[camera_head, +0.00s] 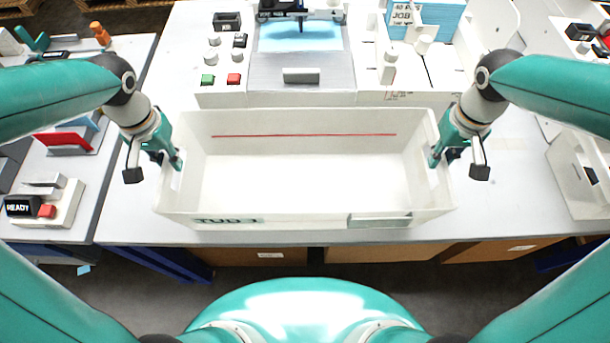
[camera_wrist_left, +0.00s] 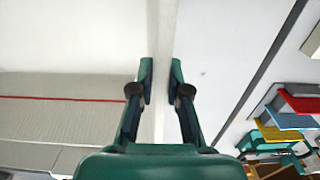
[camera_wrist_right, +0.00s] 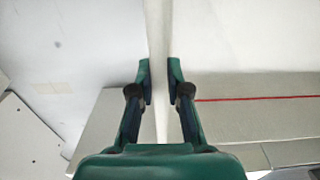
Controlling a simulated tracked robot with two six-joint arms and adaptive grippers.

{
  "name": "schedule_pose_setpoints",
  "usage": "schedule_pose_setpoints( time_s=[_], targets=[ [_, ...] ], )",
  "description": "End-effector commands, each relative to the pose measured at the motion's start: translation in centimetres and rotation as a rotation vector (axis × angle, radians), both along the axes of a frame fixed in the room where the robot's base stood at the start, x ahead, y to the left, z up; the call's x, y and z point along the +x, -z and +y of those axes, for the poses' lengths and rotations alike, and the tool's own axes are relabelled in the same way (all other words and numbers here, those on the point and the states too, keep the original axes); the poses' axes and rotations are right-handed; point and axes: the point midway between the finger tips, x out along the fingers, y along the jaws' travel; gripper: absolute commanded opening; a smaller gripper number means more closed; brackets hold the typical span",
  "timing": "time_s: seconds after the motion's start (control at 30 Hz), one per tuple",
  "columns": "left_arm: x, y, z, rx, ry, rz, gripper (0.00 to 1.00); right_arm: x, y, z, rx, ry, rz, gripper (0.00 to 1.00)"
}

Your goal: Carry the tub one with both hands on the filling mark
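A long white open tub (camera_head: 305,220) spans the middle of the head view, in front of the plotter. Its front label is partly unclear and seems to start with TUB. A thin red line (camera_head: 305,135) runs along the inside of its far wall. My left gripper (camera_head: 176,161) is shut on the tub's left end wall, one finger on each side, as the left wrist view (camera_wrist_left: 161,82) shows. My right gripper (camera_head: 436,160) is shut on the right end wall the same way, as the right wrist view (camera_wrist_right: 159,80) shows. The tub looks level; I cannot tell whether its underside touches the table.
The plotter (camera_head: 300,75) with green and red buttons stands just behind the tub. A side table with a READY box (camera_head: 22,206) is at left. A white bin (camera_head: 580,175) is at right. White table (camera_head: 125,215) shows on both sides of the tub.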

Motion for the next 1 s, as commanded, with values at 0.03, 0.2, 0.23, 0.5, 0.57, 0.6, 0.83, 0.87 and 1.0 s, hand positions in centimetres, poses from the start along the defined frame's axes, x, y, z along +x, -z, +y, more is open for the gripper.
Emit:
schedule_pose_setpoints(
  time_s=[0.03, 0.2, 0.23, 0.5, 0.57, 0.6, 0.83, 0.87, 1.0],
  targets=[
    [0.0, 0.0, 0.0, 0.000, 0.000, 0.000, 0.00, 0.0, 0.0, 0.0, 0.000, 0.000, 0.000, 0.00],
    [0.0, 0.0, 0.0, 0.001, 0.000, -0.001, 0.00, 0.0, 0.0, 0.0, -0.001, 0.000, 0.000, 0.00],
    [0.0, 0.0, 0.0, 0.001, 0.000, -0.001, 0.00, 0.0, 0.0, 0.0, -0.001, 0.000, 0.000, 0.00],
    [0.0, 0.0, 0.0, 0.001, 0.000, -0.001, 0.00, 0.0, 0.0, -0.1, -0.001, 0.001, -0.001, 0.00],
    [0.1, -0.1, 0.0, 0.001, 0.000, -0.002, 0.00, 0.0, -0.1, -0.1, -0.001, 0.001, -0.002, 0.00],
    [0.1, -0.2, 0.0, 0.001, 0.000, -0.002, 0.00, 0.0, -0.2, -0.1, -0.001, 0.001, -0.002, 0.00],
    [0.1, -1.4, 0.0, 0.001, 0.000, -0.002, 0.00, 0.0, -1.4, -0.1, -0.001, 0.001, -0.002, 0.00],
    [0.1, -1.6, 0.0, 0.001, 0.000, -0.002, 0.00, 0.0, -1.6, -0.1, -0.001, 0.001, -0.002, 0.00],
    [0.1, -3.0, 0.0, 0.001, 0.001, -0.002, 0.00, 0.0, -3.0, -0.1, -0.001, 0.001, -0.002, 0.00]
  ],
)
